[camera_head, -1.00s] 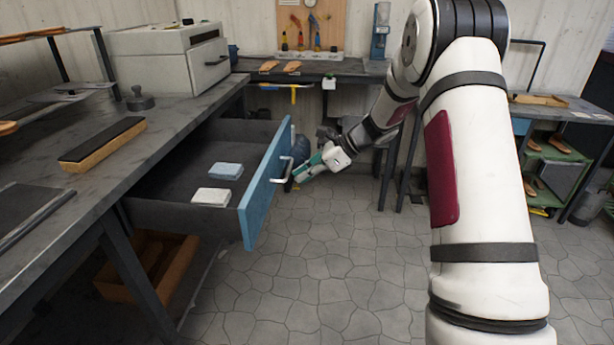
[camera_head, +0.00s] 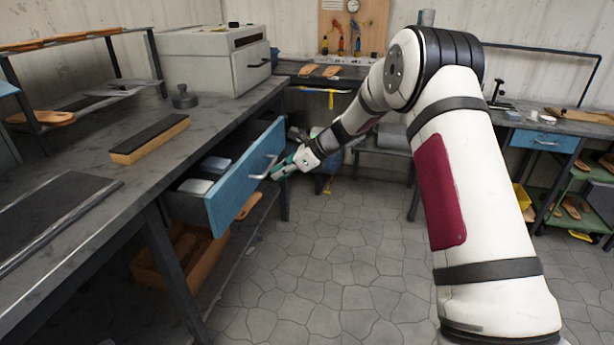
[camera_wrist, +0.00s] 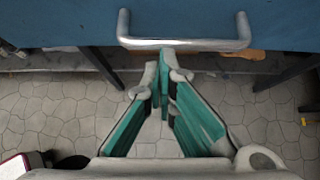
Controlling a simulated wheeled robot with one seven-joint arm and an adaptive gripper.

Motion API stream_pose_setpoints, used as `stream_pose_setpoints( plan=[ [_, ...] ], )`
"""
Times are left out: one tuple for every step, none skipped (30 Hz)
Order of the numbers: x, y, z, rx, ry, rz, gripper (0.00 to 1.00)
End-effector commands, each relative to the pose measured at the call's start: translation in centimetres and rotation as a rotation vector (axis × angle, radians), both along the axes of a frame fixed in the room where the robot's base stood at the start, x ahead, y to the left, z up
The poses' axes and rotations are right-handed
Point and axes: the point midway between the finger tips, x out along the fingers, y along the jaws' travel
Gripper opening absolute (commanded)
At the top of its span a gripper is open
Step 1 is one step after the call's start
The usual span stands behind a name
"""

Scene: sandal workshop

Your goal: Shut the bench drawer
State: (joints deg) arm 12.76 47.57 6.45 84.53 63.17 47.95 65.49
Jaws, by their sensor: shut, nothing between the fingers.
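The bench drawer (camera_head: 232,196) has a blue front and is still partly pulled out from under the left workbench. Its silver bar handle (camera_head: 263,167) faces out, and the handle also shows across the top of the wrist view (camera_wrist: 184,43). Two small blocks, one white (camera_head: 196,186) and one pale blue (camera_head: 215,165), lie inside the drawer. My gripper (camera_head: 276,173) is shut and empty, with its fingertips at the handle. In the wrist view the green-padded fingers (camera_wrist: 165,62) meet just below the handle bar; whether they touch it I cannot tell.
The dark workbench (camera_head: 110,190) holds a brush-like block (camera_head: 150,138), a round weight (camera_head: 185,97) and a grey machine (camera_head: 213,60). An orange crate (camera_head: 180,262) sits below the drawer. The stone floor (camera_head: 330,260) in front is clear.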

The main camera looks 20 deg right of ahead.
Motion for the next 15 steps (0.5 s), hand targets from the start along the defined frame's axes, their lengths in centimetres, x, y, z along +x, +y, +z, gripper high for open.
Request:
stream_pose_setpoints(
  plan=[
    [0.8, 1.6, 0.2, 0.003, -0.005, 0.007, 0.0],
    [1.2, 2.3, 0.2, 0.004, -0.005, 0.006, 0.0],
    [1.7, 3.2, 0.2, 0.004, -0.006, 0.005, 0.0],
    [2.1, 3.8, 0.3, 0.004, -0.006, 0.005, 0.0],
    [2.5, 4.4, 0.3, 0.003, -0.006, 0.005, 0.0],
    [2.9, 5.3, 0.2, 0.004, -0.006, 0.005, 0.0],
    [3.3, 5.8, 0.2, 0.004, -0.006, 0.005, 0.0],
    [3.6, 6.3, 0.3, 0.003, -0.006, 0.005, 0.0],
    [4.0, 7.1, 0.3, 0.003, -0.007, 0.004, 0.0],
    [4.3, 7.5, 0.2, 0.002, -0.006, 0.003, 0.0],
    [4.6, 8.0, 0.2, 0.003, -0.006, 0.003, 0.0],
    [4.9, 8.6, 0.3, 0.004, -0.006, 0.003, 0.0],
    [5.1, 8.9, 0.3, 0.003, -0.007, 0.002, 0.0],
    [5.4, 9.2, 0.3, 0.002, -0.006, 0.002, 0.0],
    [5.6, 9.6, 0.2, 0.003, -0.006, 0.002, 0.0]
  ],
)
